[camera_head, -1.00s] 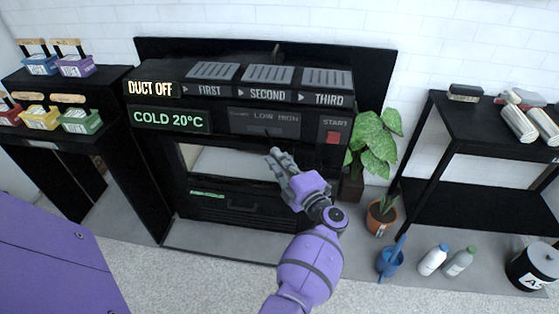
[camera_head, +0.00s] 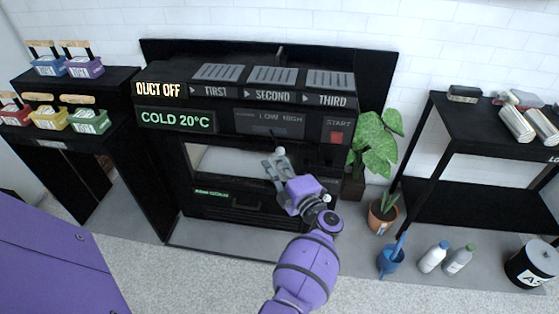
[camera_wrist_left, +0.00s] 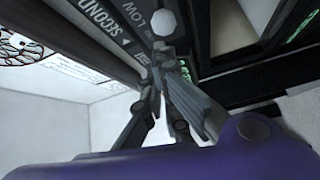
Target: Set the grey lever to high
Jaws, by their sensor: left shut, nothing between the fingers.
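The black control unit has a panel (camera_head: 268,122) marked LOW and HIGH, with a narrow dark slot under the words. The grey lever is hard to make out in the head view. In the left wrist view, a pale round knob (camera_wrist_left: 166,23), which looks like the lever's end, shows just beyond my fingertips near the word LOW. My left gripper (camera_head: 275,160) is shut and empty, just below the panel in the head view. It also shows in the left wrist view (camera_wrist_left: 163,52). I cannot tell whether it touches the knob. My right gripper is out of view.
The START panel with a red button (camera_head: 336,137) is right of the lever panel. A COLD 20°C display (camera_head: 176,121) is left. Leafy plants (camera_head: 376,140) stand at the unit's right side. A black shelf (camera_head: 470,195) stands further right, with bottles (camera_head: 433,257) on the floor.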

